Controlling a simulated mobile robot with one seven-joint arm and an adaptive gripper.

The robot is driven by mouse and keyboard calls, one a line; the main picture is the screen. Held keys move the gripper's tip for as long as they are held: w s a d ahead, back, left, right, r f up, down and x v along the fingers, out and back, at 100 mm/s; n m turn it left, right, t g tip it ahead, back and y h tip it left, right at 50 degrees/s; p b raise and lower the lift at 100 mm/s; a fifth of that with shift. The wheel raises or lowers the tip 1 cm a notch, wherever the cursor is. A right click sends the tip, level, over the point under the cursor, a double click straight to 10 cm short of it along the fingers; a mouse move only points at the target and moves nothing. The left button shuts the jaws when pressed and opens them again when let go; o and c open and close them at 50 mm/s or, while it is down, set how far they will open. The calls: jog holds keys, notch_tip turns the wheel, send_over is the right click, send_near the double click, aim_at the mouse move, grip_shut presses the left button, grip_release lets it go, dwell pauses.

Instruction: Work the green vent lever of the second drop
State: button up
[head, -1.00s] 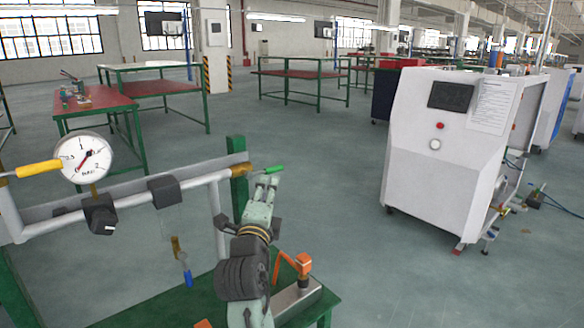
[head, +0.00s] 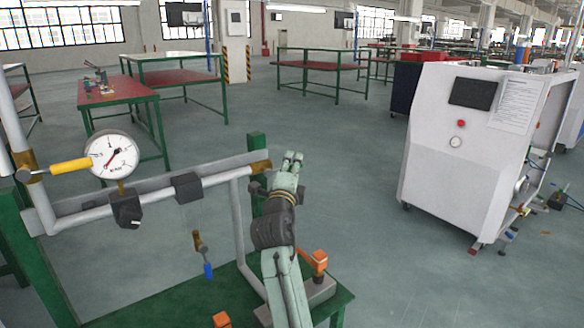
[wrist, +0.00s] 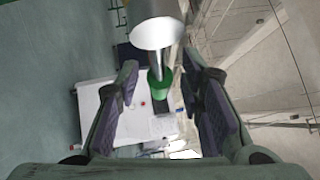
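The green vent lever (wrist: 160,84) shows in the wrist view between my fingers, with a pale, round-ended part just above it in the picture. In the head view the lever cannot be seen, with my gripper (head: 292,158) over that spot. A brass fitting (head: 261,168) at the right end of the grey pipe (head: 150,193) shows just left of my gripper. In the wrist view my gripper (wrist: 160,95) is open, its two dark pads standing apart on either side of the lever with gaps. Contact with the lever cannot be seen.
A pressure gauge (head: 112,155) and a yellow lever (head: 71,166) are at the pipe's left. A blue-tipped lever (head: 208,269) hangs below. An orange-topped part (head: 319,261) stands close beside my arm. A white cabinet (head: 465,150) is at right, with clear floor between.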

jog(key=shift+c, duration=0.5)
grip_shut()
